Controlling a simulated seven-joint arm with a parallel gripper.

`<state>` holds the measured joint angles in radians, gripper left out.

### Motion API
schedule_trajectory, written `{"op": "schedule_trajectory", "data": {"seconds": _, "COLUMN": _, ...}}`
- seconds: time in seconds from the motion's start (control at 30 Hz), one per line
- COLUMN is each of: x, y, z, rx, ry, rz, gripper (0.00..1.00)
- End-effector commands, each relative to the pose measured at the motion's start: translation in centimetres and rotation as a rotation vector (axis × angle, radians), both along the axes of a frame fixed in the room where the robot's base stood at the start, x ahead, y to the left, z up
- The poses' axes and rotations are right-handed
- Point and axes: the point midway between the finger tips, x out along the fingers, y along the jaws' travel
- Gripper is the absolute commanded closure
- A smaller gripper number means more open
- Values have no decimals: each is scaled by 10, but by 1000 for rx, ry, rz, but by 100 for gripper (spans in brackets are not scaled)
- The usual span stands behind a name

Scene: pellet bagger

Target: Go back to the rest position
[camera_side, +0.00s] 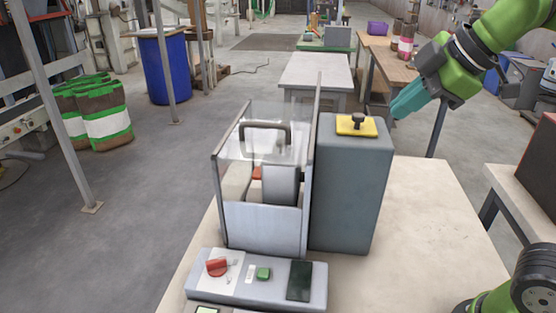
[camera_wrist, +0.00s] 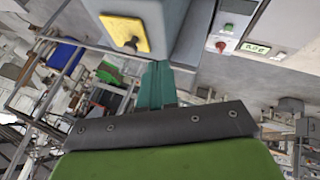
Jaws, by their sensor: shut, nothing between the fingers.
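My gripper (camera_side: 396,112) is at the upper right in the side view, with its teal fingers pointing down and left. The fingers are shut and hold nothing. They are to the right of the yellow plate (camera_side: 357,125) with a black knob (camera_side: 358,119) on top of the grey cabinet (camera_side: 350,190), and look apart from it. In the wrist view the shut fingers (camera_wrist: 156,68) show at the middle, with the yellow plate (camera_wrist: 112,32) and its knob (camera_wrist: 131,43) at the upper left.
A bagger with a clear guard (camera_side: 262,140) and a black handle stands left of the cabinet. A control panel (camera_side: 258,280) with a red switch, a green button and a dark screen lies in front. The table (camera_side: 430,220) is bare right of the cabinet.

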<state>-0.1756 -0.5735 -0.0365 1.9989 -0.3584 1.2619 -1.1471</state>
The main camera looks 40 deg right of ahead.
Motion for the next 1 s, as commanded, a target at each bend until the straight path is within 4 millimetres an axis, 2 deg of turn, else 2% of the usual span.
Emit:
{"op": "schedule_trajectory", "data": {"seconds": 0.03, "x": -6, "y": -1, "z": 9, "rx": 1, "ry": -5, "rz": 0, "gripper": 100}}
{"op": "schedule_trajectory", "data": {"seconds": 0.2, "x": -18, "y": -2, "z": 25, "rx": 1, "ry": -2, "rz": 0, "gripper": 100}}
{"op": "schedule_trajectory", "data": {"seconds": 0.37, "x": -21, "y": -3, "z": 31, "rx": 37, "ry": -6, "rz": -47, "gripper": 100}}
{"op": "schedule_trajectory", "data": {"seconds": 0.43, "x": -18, "y": 0, "z": 26, "rx": 102, "ry": -2, "rz": -117, "gripper": 100}}
{"op": "schedule_trajectory", "data": {"seconds": 0.57, "x": -15, "y": 7, "z": -7, "rx": 305, "ry": 38, "rz": -335, "gripper": 100}}
{"op": "schedule_trajectory", "data": {"seconds": 0.8, "x": -25, "y": 7, "z": -89, "rx": 706, "ry": 139, "rz": -821, "gripper": 100}}
{"op": "schedule_trajectory", "data": {"seconds": 0.9, "x": -33, "y": 4, "z": -116, "rx": 803, "ry": 169, "rz": -963, "gripper": 100}}
{"op": "schedule_trajectory", "data": {"seconds": 1.0, "x": -40, "y": 1, "z": -130, "rx": 823, "ry": 181, "rz": -1008, "gripper": 100}}
